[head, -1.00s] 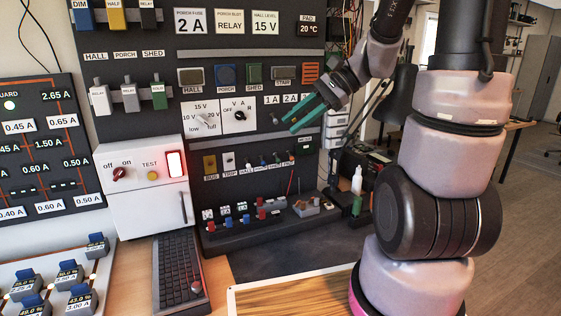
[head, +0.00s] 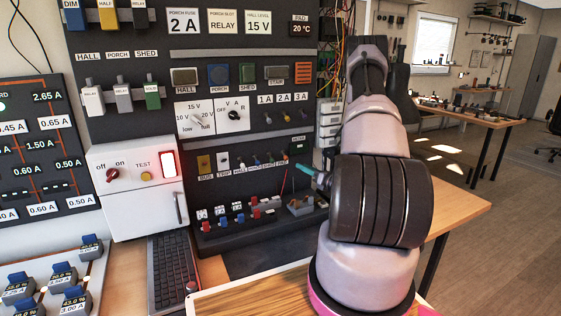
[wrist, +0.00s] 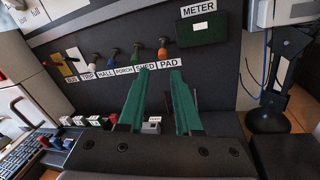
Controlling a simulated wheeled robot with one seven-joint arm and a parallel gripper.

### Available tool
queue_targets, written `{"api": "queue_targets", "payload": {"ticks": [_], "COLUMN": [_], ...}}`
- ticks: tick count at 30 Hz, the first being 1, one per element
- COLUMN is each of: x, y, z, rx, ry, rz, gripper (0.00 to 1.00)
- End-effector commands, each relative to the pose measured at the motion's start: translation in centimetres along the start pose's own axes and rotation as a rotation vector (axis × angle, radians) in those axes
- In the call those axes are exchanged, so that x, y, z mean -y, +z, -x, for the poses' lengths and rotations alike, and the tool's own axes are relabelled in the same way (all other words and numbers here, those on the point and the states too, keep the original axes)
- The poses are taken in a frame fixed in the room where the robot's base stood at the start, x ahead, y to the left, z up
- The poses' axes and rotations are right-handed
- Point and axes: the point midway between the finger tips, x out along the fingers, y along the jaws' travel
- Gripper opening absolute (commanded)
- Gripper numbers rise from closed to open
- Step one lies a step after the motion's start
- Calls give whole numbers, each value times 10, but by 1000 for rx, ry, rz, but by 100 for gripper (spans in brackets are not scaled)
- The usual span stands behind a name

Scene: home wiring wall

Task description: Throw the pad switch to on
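The pad switch (wrist: 163,47) is a small lever with a reddish-orange tip at the right end of a row of switches, above the PAD label (wrist: 168,59) in the wrist view. Whether its lever is up or down is too small to tell. My gripper (wrist: 160,71) points at the panel with its two green fingers apart and nothing between them. The fingertips appear just below the switch, around the label, and seem apart from the lever. In the head view one teal fingertip (head: 307,169) shows; my arm hides the rest.
The shed switch (wrist: 136,50) stands close to the left, with porch and hall switches beyond. A METER box (wrist: 201,32) is at upper right. Below are a small grey block (wrist: 152,125) and several coloured plugs. A dark stand (wrist: 268,118) is at right.

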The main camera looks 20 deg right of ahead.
Motion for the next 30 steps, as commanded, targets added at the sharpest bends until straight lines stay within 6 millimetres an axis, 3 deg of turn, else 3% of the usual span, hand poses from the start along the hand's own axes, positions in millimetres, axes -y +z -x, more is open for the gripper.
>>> {"api": "queue_targets", "payload": {"ticks": [5,15,21,30], "x": [6,6,7,7], "y": [-4,-3,-3,-3], "z": [-8,-70,-97,-106], "rx": [4,4,3,3], "ry": [-21,-15,-17,-19], "rz": [-5,-4,-4,-6], "gripper": [33,33,33,33]}}
